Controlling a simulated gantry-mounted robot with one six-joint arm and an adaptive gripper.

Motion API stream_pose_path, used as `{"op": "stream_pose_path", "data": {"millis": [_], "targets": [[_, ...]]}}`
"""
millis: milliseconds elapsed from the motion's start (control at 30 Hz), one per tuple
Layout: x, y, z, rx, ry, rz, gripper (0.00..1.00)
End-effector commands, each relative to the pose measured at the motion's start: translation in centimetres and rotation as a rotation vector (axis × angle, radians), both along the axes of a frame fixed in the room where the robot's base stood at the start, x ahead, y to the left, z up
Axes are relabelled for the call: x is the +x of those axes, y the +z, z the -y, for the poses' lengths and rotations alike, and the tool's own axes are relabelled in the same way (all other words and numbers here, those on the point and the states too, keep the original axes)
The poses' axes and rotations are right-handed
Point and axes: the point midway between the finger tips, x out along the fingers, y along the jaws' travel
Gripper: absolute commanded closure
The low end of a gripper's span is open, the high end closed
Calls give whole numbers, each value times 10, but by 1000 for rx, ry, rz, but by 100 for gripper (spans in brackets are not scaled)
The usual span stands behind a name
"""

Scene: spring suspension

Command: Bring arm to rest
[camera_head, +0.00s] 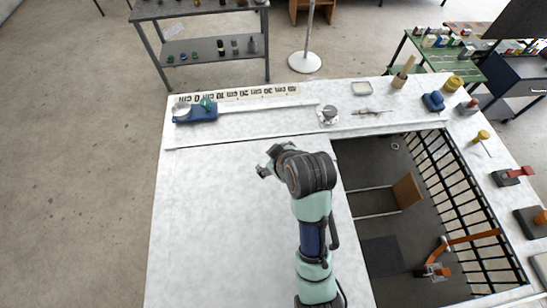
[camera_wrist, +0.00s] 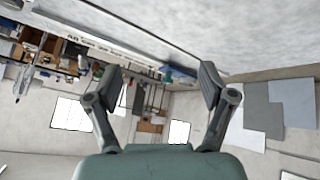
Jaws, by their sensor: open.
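My gripper (camera_head: 267,164) is over the white tabletop (camera_head: 210,220), left of the dark recessed bay, at the end of my arm, which reaches up from the bottom of the head view. In the wrist view the two fingers of my gripper (camera_wrist: 160,85) are spread apart with nothing between them. The wrist camera looks out sideways across the room rather than down at the table. How high the gripper stands above the tabletop is hard to tell.
A blue tool with a round dish (camera_head: 196,113) lies by the ruler strip (camera_head: 240,94) at the back. A small metal part (camera_head: 329,114) stands near the back middle. The recessed bay (camera_head: 390,220) holds a brown block (camera_head: 407,190) and an orange clamp (camera_head: 436,268). The tabletop's left is clear.

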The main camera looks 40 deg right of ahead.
Motion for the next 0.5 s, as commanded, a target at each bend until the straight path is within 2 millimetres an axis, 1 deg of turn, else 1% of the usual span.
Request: {"op": "stream_pose_path", "data": {"millis": [267, 333, 367, 433, 467, 500], "targets": [[0, 0, 0, -1, 1, 0, 18], [1, 1, -5, 1, 0, 8, 18], [2, 3, -13, 2, 0, 20, 18], [3, 12, -44, 12, -8, 76, 18], [3, 19, -61, 21, -14, 112, 18], [1, 29, -87, 40, -22, 164, 18]]}}
